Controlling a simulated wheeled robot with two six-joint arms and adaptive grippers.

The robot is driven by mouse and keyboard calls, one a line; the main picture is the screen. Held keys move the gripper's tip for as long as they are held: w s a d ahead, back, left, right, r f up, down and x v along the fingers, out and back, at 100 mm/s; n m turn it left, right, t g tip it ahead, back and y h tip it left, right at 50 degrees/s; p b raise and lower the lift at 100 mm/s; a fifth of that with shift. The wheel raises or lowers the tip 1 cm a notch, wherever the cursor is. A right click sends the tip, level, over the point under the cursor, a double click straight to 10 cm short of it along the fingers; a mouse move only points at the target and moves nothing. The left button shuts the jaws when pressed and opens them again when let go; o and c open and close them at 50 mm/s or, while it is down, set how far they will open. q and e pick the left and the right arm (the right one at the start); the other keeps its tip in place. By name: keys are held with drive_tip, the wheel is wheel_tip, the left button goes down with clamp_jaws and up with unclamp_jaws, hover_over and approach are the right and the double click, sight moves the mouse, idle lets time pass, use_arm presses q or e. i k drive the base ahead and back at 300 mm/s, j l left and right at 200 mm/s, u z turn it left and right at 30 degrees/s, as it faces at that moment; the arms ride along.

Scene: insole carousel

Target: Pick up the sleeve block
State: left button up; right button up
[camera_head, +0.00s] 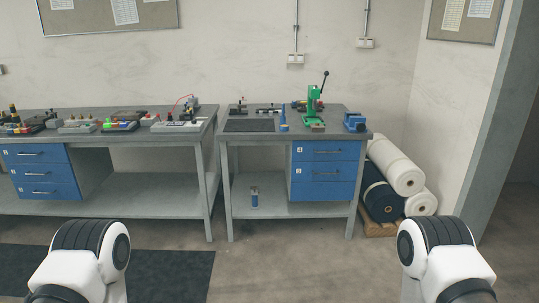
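I cannot tell for sure which item is the sleeve block; the bench items are too small and far away. A small tan block (318,127) sits at the front of the foot of the green lever press (313,104) on the right workbench (274,138). Many small parts, among them a green block (107,124), lie on the left workbench (150,137). Only white and black links of my two arms show at the bottom left and bottom right. Neither gripper is in view.
A blue vise (354,122) stands at the right bench's right end. A blue and silver canister (254,197) stands on its lower shelf. Fabric rolls (397,168) lie on a pallet to the right. A dark mat (160,272) lies at left; the floor ahead is clear.

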sight(313, 128)
drive_tip(key=i+z, duration=0.15)
drive_tip(key=i, duration=0.4)
drive_tip(key=i+j+z, duration=0.2)
drive_tip(key=i, duration=0.35)
drive_tip(key=i+j+z, duration=0.15)
drive_tip(key=i, duration=0.4)
drive_tip(key=j, duration=0.05)
